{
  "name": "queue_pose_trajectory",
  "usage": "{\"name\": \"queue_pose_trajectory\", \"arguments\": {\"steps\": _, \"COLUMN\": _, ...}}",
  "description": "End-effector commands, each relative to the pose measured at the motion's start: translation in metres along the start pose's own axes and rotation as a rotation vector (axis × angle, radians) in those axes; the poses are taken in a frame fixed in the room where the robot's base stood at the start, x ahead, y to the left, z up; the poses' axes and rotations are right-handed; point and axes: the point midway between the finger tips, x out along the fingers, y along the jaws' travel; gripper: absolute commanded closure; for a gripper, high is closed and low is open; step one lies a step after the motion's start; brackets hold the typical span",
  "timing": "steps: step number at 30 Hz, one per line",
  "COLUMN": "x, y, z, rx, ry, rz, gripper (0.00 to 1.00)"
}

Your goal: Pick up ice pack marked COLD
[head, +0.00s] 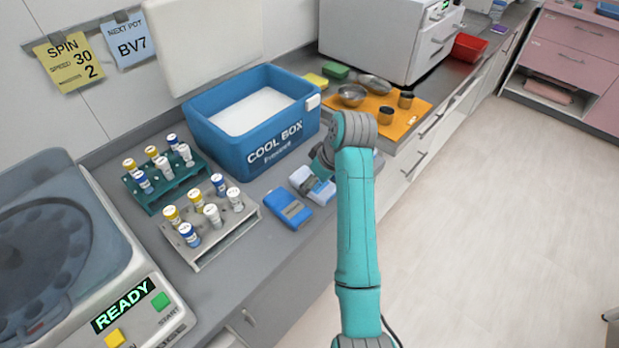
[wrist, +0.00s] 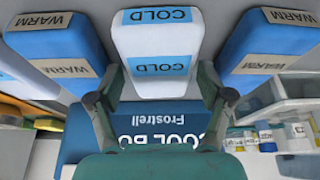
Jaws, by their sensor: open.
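The ice pack marked COLD is white with blue label bands. In the wrist view the COLD pack (wrist: 158,84) is in the upper middle, between two blue packs marked WARM (wrist: 268,40) (wrist: 52,40). In the head view the COLD pack (head: 306,181) lies on the counter in front of the cool box, partly hidden by my arm. My gripper (wrist: 161,98) is open and empty, one finger toward each side of the COLD pack. I cannot tell how far above it the fingertips are. My gripper is mostly hidden behind my arm in the head view.
The open blue cool box (head: 225,150) stands just behind the packs. One blue pack (head: 288,208) lies left of the COLD pack. Vial racks (head: 212,243) stand further left, and an orange mat (head: 402,128) with metal bowls and dark pots lies right of the box.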

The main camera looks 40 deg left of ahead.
Motion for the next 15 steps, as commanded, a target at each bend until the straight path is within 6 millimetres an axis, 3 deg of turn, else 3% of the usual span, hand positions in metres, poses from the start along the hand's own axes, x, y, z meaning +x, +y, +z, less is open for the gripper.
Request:
{"name": "queue_pose_trajectory", "arguments": {"steps": 8, "x": 0.0041, "y": -0.0012, "z": 0.0029, "rx": -0.001, "ry": 0.0, "rz": 0.0, "gripper": 0.21}}
{"name": "queue_pose_trajectory", "arguments": {"steps": 12, "x": 0.0041, "y": -0.0012, "z": 0.0029, "rx": -0.001, "ry": 0.0, "rz": 0.0, "gripper": 0.56}}
{"name": "queue_pose_trajectory", "arguments": {"steps": 15, "x": 0.0041, "y": -0.0012, "z": 0.0029, "rx": -0.001, "ry": 0.0, "rz": 0.0, "gripper": 0.77}}
